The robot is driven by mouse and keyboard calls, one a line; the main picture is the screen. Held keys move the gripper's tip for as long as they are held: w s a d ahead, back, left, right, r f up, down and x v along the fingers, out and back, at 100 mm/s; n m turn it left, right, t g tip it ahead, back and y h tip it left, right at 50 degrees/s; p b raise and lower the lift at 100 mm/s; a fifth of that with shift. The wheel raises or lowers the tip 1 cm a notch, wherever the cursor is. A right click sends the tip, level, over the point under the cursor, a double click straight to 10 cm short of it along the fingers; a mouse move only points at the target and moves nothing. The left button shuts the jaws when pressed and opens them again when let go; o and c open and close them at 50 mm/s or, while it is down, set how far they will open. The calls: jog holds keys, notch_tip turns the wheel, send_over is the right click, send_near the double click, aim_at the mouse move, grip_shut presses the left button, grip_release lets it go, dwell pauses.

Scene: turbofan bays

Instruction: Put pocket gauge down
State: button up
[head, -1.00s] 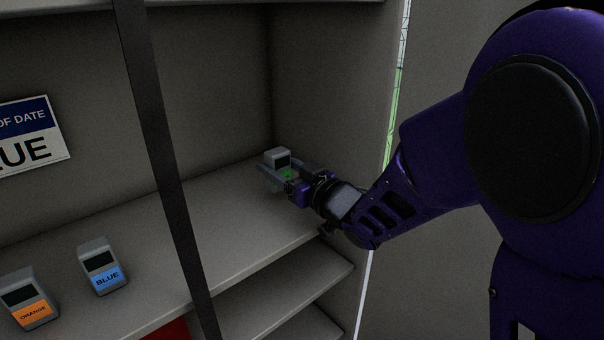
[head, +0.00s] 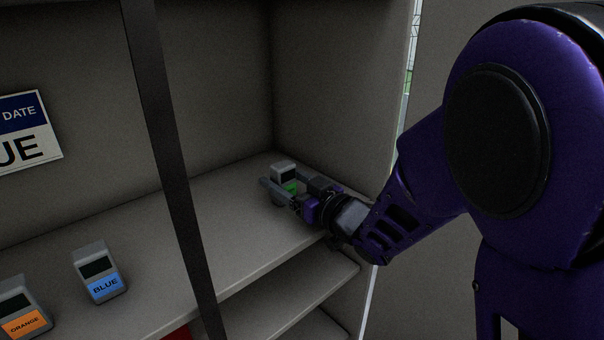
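The pocket gauge (head: 285,172), a small pale grey device with a dark screen and a green label, is at the right end of the shelf, near the back corner. My gripper (head: 286,186) reaches in from the right, with one finger on each side of the gauge, and looks shut on it. The gauge looks roughly upright. Its lower part is partly hidden by the near finger, so I cannot tell whether its base touches the shelf (head: 240,235).
A blue-labelled gauge (head: 99,272) and an orange-labelled gauge (head: 22,309) stand on the shelf at the left. A dark upright post (head: 172,160) crosses in front. A sign (head: 27,133) is on the back wall. The right side wall (head: 340,90) is close to my gripper.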

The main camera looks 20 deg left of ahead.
jog(key=shift+o, duration=1)
jog(key=shift+r, duration=0.25)
jog(key=v, duration=1.2)
jog(key=shift+w, duration=0.1)
